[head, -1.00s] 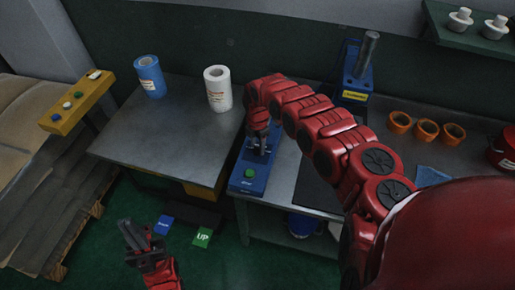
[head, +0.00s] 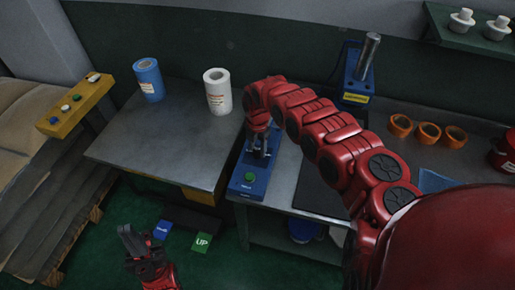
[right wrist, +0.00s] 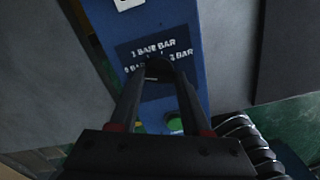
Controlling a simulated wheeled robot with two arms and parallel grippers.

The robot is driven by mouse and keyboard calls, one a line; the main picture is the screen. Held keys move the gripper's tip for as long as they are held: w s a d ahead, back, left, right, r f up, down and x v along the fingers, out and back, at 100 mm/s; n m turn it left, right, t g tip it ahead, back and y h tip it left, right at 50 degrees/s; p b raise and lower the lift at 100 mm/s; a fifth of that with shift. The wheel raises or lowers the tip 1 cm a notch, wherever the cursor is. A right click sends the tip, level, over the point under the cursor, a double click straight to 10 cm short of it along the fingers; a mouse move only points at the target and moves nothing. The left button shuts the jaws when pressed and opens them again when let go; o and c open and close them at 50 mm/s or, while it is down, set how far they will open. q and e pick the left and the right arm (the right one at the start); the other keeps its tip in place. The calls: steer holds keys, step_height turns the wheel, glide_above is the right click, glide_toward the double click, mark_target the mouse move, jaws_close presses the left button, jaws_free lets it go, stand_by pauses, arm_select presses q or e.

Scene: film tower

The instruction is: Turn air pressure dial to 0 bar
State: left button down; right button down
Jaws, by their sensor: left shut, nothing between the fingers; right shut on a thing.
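The blue control box (head: 247,183) with a green button (head: 249,178) stands on the edge of the workbench. In the right wrist view, the box (right wrist: 187,55) carries a dark label panel with bar markings, "0 BAR" at left and "3 BAR" at right. The dark air pressure dial (right wrist: 158,68) sits on this panel. My right gripper (right wrist: 160,82) is shut on the dial. Its fingers hide part of the dial, so I cannot tell its pointer position. In the head view, my right gripper (head: 262,147) reaches down onto the box. My left gripper (head: 129,240) is shut and empty over the floor.
A blue roll (head: 149,80) and a white roll (head: 217,92) stand on the metal table (head: 165,140). A blue device with a metal cylinder (head: 358,78) and several orange rings (head: 428,132) are on the bench at right. A yellow button box (head: 75,106) is at left.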

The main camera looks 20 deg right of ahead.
mark_target(257, 150)
steer(key=shift+c, duration=1.8)
jaws_free()
step_height(257, 150, up, 18)
steer(key=b, duration=0.4)
steer(key=shift+f, duration=0.25)
